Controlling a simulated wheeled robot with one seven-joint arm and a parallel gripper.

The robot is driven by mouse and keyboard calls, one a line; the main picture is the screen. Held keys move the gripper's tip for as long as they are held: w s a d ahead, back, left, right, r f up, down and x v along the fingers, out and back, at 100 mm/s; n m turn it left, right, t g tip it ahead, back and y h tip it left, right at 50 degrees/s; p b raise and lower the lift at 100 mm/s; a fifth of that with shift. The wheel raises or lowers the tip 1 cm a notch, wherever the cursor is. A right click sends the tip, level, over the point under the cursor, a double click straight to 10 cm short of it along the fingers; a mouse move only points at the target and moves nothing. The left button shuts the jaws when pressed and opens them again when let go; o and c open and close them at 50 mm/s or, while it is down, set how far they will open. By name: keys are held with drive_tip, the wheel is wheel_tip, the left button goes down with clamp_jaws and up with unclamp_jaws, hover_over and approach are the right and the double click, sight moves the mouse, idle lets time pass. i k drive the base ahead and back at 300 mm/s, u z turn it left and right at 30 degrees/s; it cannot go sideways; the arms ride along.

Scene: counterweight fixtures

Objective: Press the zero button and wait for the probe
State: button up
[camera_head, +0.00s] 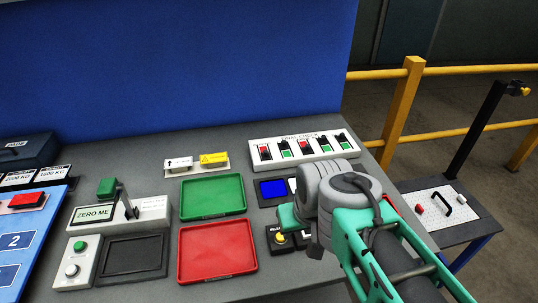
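A white box labelled "ZERO ME" (95,214) stands on the left part of the grey bench. A green block (106,187) shows behind it, and a thin grey lever (125,201) rises at its middle, leaning left at the top. Below it, a white control box (76,264) carries a green button (79,246) and a silver round knob or button (72,270). I cannot tell which of these is the zero button. My gripper (305,238) is well to the right, over the bench's right part. Its fingers are small and partly hidden by my wrist, so their opening is unclear.
A dark flat pad (134,257), a green tray (212,194) and a red tray (217,249) lie between the boxes and my arm. A "FINAL CHECK" switch panel (303,148) is at the back. A blue-screened device (272,189) and yellow knob (279,238) sit near my gripper.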

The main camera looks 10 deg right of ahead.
sight(72, 269)
drive_tip(key=k, duration=0.5)
drive_tip(key=z, duration=1.2)
drive_tip(key=i, duration=0.4)
drive_tip(key=u, duration=2.7)
